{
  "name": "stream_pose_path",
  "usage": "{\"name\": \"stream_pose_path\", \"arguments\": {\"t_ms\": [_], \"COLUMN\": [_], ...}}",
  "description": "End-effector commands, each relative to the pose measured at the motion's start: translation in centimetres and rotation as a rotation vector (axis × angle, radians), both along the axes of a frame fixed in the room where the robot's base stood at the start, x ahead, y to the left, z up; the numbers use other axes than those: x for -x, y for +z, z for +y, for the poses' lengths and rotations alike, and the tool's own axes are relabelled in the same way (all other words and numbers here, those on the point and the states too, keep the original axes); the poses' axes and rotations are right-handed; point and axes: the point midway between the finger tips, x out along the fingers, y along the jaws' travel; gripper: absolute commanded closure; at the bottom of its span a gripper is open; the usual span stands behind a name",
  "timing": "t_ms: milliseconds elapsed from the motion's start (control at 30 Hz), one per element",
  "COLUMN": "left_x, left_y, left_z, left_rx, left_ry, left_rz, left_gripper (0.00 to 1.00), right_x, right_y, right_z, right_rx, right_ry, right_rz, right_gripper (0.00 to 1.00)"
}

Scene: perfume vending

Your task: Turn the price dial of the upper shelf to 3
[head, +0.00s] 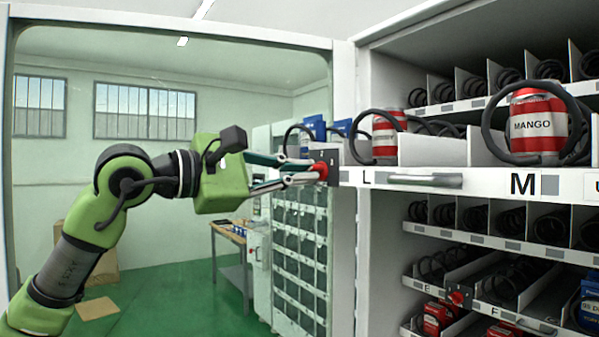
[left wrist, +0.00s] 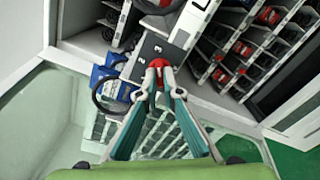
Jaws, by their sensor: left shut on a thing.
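The upper shelf (head: 480,182) has a dark dial plate (head: 333,158) at its left end with a red dial knob (head: 320,170). My left gripper (head: 317,172) is shut on this red knob, fingertips on either side of it. In the left wrist view the knob (left wrist: 158,63) sits between the fingertips (left wrist: 158,72), with the dark plate (left wrist: 153,47) behind it. Small light marks show on the plate, too small to read surely. The knob's exact setting is partly hidden by the fingers. My right gripper is not in view.
The upper shelf carries a mango can (head: 538,125), red and white cans (head: 384,135), blue packs (head: 314,128) and black coils. A grey handle (head: 425,180) is on its front. A lower shelf has another red dial (head: 457,297). A table (head: 232,236) stands behind; green floor is open at left.

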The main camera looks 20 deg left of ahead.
Motion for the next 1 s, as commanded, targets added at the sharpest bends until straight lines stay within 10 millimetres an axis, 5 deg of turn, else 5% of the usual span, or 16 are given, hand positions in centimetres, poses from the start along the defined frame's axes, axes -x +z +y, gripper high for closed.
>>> {"name": "stream_pose_path", "arguments": {"t_ms": [500, 600, 1000], "left_x": [0.01, 0.0, 0.39], "left_y": [-0.03, -0.03, -0.02], "left_z": [-0.01, -0.02, 0.33], "left_rx": [-0.016, -0.016, -0.013], "left_ry": [0.0, 0.0, 0.0], "left_rz": [-0.012, -0.011, -0.01], "left_gripper": [1.0, 0.76, 0.76], "right_x": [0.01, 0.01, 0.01], "right_y": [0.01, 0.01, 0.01], "right_z": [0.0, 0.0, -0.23], "right_rx": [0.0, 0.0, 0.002], "right_ry": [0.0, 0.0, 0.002], "right_rz": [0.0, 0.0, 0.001], "right_gripper": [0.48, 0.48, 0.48]}}
